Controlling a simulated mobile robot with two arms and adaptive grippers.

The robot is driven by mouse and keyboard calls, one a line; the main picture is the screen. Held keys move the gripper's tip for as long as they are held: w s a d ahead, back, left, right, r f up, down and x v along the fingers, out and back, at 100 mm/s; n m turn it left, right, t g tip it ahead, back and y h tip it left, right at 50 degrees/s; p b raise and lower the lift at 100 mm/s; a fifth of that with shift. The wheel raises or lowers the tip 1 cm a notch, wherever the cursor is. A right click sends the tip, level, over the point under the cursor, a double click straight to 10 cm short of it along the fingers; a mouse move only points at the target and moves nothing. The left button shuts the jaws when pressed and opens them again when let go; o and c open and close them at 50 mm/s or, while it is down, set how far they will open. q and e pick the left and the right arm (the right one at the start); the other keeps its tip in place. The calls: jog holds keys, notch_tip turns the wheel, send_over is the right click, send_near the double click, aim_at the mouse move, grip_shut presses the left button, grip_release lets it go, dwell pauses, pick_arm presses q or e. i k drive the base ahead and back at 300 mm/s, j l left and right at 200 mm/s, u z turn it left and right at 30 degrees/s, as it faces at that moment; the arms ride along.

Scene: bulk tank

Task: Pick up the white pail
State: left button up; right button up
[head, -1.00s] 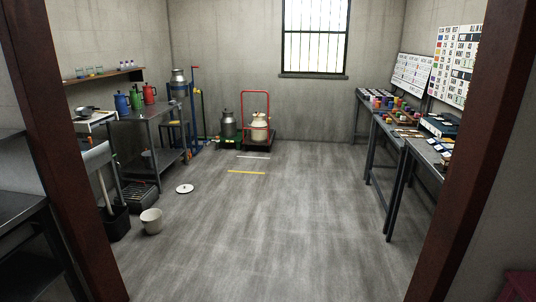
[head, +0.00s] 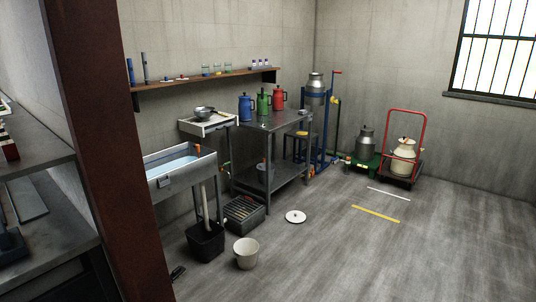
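The white pail (head: 246,254) stands upright on the grey floor in the head view, low and left of centre. It looks off-white, open at the top and empty as far as I can see. A round white lid (head: 295,217) with a dark knob lies flat on the floor behind it to the right. Neither of my grippers shows in the view.
A black bin (head: 205,243) stands close left of the pail, under a metal sink (head: 180,172). A dark slatted crate (head: 244,213) is behind. A reddish-brown post (head: 105,150) rises at the left. The floor to the right is clear.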

aim_at(246, 249)
jog(key=i+j+u, duration=0.1)
jog(key=i+u, duration=0.15)
jog(key=i, duration=1)
jog(key=i+l+u, duration=0.1)
jog(key=i+u, duration=0.2)
jog(key=i, duration=1)
